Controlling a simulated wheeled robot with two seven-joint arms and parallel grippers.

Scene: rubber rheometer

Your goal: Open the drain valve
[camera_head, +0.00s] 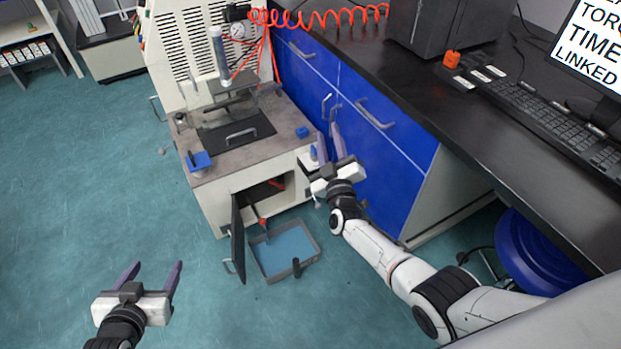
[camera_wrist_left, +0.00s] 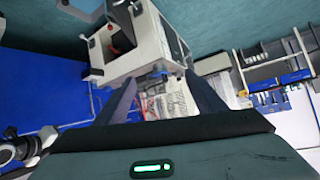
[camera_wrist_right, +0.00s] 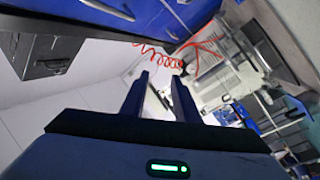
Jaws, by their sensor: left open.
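The machine's low cabinet (camera_head: 212,205) has its dark door (camera_head: 238,240) swung open. A small red part on a dark stem (camera_head: 262,223) shows at the opening, above the tray; it may be the drain valve's handle, but I cannot tell its position. More red (camera_head: 277,183) shows inside the shadowed cabinet. My left gripper (camera_head: 153,268) is open and empty over the floor, left of and nearer than the door. My right gripper (camera_head: 329,133) is partly open and empty, near the machine's right corner in front of the blue cabinets.
A grey tray with a blue inside (camera_head: 313,257) sits on the floor before the cabinet. Blue cabinets (camera_head: 385,165) under a black counter (camera_head: 455,120) stand at right. A blue stool (camera_head: 545,255) is at lower right. The floor (camera_head: 80,190) at left is clear.

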